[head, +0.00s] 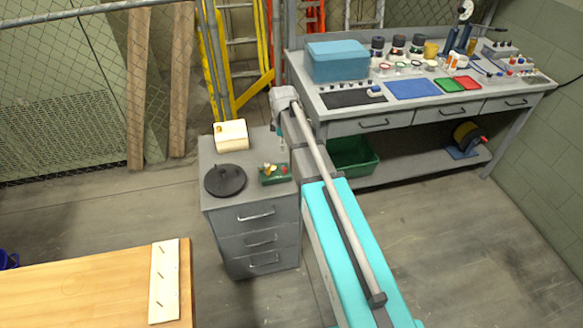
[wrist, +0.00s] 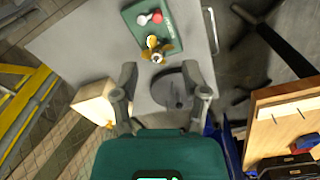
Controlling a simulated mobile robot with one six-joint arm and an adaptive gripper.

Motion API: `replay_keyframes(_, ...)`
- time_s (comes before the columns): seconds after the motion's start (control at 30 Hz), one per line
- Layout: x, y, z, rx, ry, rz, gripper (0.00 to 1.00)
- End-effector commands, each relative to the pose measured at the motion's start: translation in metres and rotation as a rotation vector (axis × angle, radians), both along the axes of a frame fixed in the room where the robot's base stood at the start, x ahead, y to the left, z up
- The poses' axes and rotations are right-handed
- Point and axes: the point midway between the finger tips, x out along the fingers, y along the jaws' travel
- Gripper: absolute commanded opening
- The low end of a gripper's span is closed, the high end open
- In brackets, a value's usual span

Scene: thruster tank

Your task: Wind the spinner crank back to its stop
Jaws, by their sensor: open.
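The spinner unit is a small green base (head: 275,174) with red, white and yellow parts, on top of the grey drawer cabinet (head: 258,238). In the wrist view the green base (wrist: 143,14) carries a red knob and a white knob (wrist: 148,18) and a yellow-winged piece with a brass middle (wrist: 157,48). Which part is the crank, and how far it is turned, I cannot tell. My gripper (wrist: 158,72) is open and empty, with its fingers spread above the cabinet top. The spinner unit lies beyond the fingertips, apart from them.
A black round disc (head: 225,180) and a cream box (head: 231,135) share the cabinet top close to the unit. A grey workbench (head: 420,118) with many small items stands behind at right. A wooden table (head: 80,295) is at lower left. Open floor lies between.

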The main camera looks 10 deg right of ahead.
Motion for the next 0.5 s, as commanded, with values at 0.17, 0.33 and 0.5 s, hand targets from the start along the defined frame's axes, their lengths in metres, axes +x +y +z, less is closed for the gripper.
replay_keyframes(0.17, -0.025, 0.0, -0.002, 0.004, 0.003, -0.12, 0.58)
replay_keyframes(0.33, -0.045, -0.001, -0.004, 0.006, 0.006, -0.235, 0.58)
replay_keyframes(0.5, -0.065, -0.001, -0.006, 0.009, 0.009, -0.351, 0.58)
